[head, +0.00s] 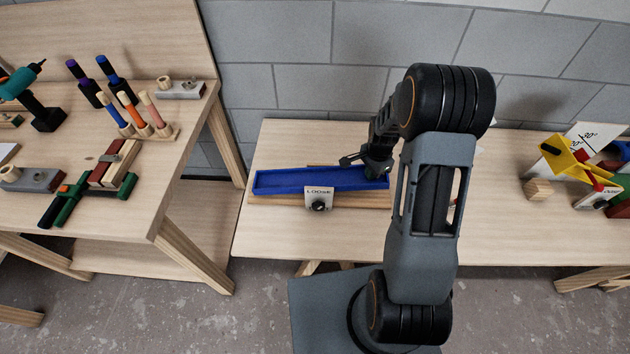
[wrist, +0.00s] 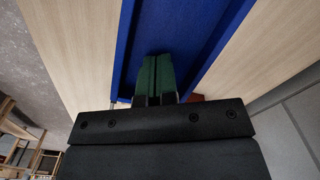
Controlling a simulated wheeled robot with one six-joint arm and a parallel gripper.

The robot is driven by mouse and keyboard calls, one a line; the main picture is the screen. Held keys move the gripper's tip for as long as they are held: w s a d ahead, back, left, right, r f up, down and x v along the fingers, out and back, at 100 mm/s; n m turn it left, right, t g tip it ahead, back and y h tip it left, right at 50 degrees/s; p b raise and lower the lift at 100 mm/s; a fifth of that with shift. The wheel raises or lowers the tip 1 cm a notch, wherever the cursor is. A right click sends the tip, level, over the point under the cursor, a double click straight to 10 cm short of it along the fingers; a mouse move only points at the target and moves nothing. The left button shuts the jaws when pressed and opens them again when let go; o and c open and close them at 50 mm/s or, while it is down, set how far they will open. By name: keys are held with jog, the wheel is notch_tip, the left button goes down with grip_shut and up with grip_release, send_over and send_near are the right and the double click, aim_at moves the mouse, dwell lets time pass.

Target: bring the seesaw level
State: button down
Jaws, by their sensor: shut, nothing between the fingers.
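The seesaw is a blue trough-like beam (head: 300,181) on a wooden base (head: 285,200) on the right-hand table. In the head view its right end sits slightly higher than its left. A white plate marked LOOSE (head: 318,192) with a dark knob (head: 319,206) is at its front middle. My gripper (head: 375,172) is at the right end of the beam, partly hidden behind my arm. In the wrist view the blue beam (wrist: 180,40) runs under my shut, empty fingers (wrist: 157,65). I cannot tell whether they touch it.
A wooden block (head: 538,190) and a yellow piece with a scale (head: 565,160) stand on the table at right. The left bench holds a drill (head: 35,100), several upright handles, and clamps (head: 75,200). A block wall is close behind. The table front left of the seesaw is clear.

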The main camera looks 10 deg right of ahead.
jog(key=shift+f+b, duration=1)
jog(key=shift+f, duration=0.3)
jog(key=shift+r, duration=0.2)
dwell(0.3)
notch_tip(320, 180, up, 12)
jog(key=p, duration=0.8)
jog(key=shift+f+p, duration=0.15)
jog(key=shift+p, duration=0.15)
dwell(0.5)
dwell(0.5)
jog(key=s+a+r+n+t, duration=0.2)
jog(key=s+a+r+n, duration=0.2)
jog(key=s+r+n, duration=0.3)
jog(key=s+a+r+n+t, duration=0.2)
jog(key=s+a+r+n, duration=0.3)
jog(key=r, duration=0.7)
jog(key=shift+s+a+r+n, duration=0.15)
jog(key=shift+s+r+n, duration=0.25)
jog(key=shift+s+n, duration=1.2)
